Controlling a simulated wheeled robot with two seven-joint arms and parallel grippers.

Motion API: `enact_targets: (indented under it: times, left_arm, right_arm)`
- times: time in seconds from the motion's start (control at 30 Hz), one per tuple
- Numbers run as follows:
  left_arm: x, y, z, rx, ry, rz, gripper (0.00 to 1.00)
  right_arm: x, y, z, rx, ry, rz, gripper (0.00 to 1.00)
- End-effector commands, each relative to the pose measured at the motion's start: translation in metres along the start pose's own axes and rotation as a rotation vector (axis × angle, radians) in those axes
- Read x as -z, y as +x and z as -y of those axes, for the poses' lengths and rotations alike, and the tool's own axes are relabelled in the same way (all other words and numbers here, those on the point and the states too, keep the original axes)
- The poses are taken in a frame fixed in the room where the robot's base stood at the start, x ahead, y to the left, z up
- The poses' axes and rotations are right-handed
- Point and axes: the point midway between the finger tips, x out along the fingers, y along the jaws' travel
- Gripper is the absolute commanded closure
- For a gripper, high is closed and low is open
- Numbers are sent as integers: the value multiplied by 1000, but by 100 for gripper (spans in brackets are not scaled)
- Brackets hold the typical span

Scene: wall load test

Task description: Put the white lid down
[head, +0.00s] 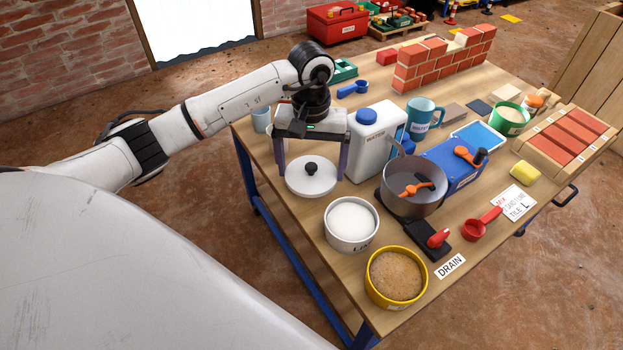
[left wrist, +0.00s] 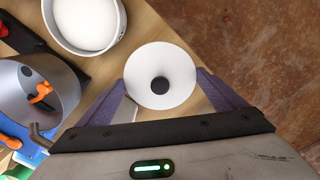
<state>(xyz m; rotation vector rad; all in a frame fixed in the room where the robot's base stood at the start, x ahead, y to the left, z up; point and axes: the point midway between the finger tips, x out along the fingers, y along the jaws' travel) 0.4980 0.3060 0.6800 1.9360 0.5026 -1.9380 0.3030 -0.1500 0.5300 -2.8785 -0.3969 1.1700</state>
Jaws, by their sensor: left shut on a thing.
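The white lid (head: 308,186) is a round disc with a black knob in its middle. My left gripper (head: 311,174) is shut on it, with one purple finger on each side of the rim. The lid is level, near the left edge of the table; I cannot tell whether it touches the top. In the left wrist view the lid (left wrist: 160,58) sits between the fingertips, with table and floor behind it. An open white tub (head: 350,246) of white powder stands in front of it. My right gripper is not in view.
A white jug (head: 366,150) with a blue cap stands close to the right of the gripper. A grey pot (head: 412,205) and a yellow-rimmed bowl (head: 398,303) are further right and nearer. A brick wall (head: 440,62) stands at the back of the table (head: 300,215).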

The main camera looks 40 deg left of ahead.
Motion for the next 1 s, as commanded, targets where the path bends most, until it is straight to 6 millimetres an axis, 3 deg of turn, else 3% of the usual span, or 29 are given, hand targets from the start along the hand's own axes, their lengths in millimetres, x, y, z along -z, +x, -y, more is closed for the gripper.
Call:
enact_targets:
  times: [0.37,0.73,0.77,0.8,1.0]
  left_arm:
    - [-1,41,-1,0,2,2,32]
    - [0,46,0,-1,2,-2,32]
    - [0,45,-1,-1,2,-2,6]
    - [0,44,-1,-1,2,-1,0]
    - [0,44,-1,-1,2,-1,0]
  right_arm:
    - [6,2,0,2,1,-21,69]
    - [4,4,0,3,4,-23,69]
    - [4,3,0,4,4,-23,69]
    - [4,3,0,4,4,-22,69]
    - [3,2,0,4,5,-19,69]
